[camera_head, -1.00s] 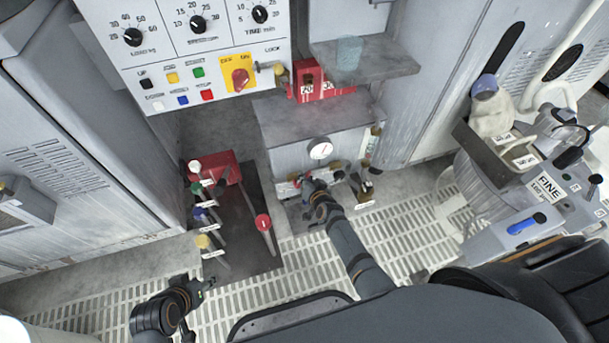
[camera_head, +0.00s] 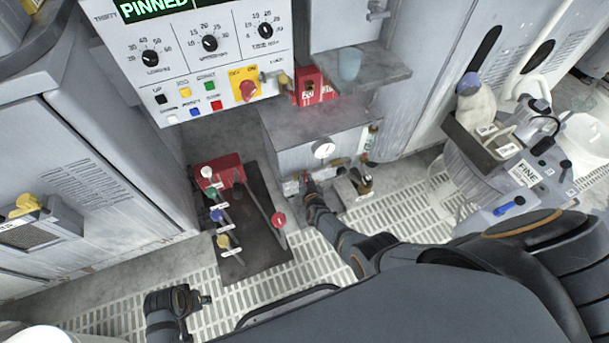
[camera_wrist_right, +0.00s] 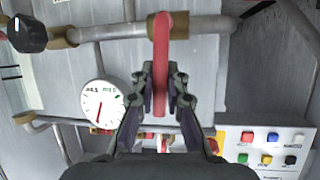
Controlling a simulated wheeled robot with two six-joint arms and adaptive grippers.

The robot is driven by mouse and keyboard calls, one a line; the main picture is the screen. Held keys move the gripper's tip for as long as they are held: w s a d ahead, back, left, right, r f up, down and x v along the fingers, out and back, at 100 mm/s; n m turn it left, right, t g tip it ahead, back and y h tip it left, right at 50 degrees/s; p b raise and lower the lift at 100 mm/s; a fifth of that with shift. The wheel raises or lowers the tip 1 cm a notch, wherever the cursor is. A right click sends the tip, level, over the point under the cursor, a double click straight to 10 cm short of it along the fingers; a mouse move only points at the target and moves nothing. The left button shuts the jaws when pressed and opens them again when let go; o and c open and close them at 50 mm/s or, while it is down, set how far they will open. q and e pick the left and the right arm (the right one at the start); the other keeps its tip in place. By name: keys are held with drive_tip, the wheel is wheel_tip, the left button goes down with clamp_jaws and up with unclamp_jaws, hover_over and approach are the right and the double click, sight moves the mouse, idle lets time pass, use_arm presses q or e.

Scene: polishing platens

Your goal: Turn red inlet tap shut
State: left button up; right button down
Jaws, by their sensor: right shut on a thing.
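The red inlet tap's lever (camera_wrist_right: 161,60) shows in the right wrist view. It runs down the picture, crosswise to the grey pipe with brass fittings, and its end lies between my fingers. My right gripper (camera_wrist_right: 160,92) is shut on this lever. In the head view my right gripper (camera_head: 307,184) is at the low pipework under the round gauge (camera_head: 323,150), and only a small bit of red (camera_head: 307,177) shows there. My left gripper (camera_head: 206,299) hangs over the floor grating at lower left. Its fingers are too small to judge.
Several levers with coloured knobs stand on a dark plate (camera_head: 262,254) left of my right arm. A grey cabinet (camera_head: 315,122) rises behind the pipework. A second valve fitting (camera_head: 361,181) is just right of my gripper. The grating (camera_head: 110,318) is clear.

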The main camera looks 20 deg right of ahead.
use_arm(q)
drive_tip(key=shift+a+f, duration=0.1)
drive_tip(key=shift+f, duration=0.15)
use_arm(e)
drive_tip(key=shift+a, duration=0.25)
drive_tip(key=shift+n+h, duration=0.3)
drive_tip(key=c, duration=1.3)
unclamp_jaws()
drive_tip(key=shift+c, duration=0.2)
drive_tip(key=shift+s, duration=0.15)
drive_tip(key=v, duration=1.2)
drive_tip(key=shift+d, duration=0.1)
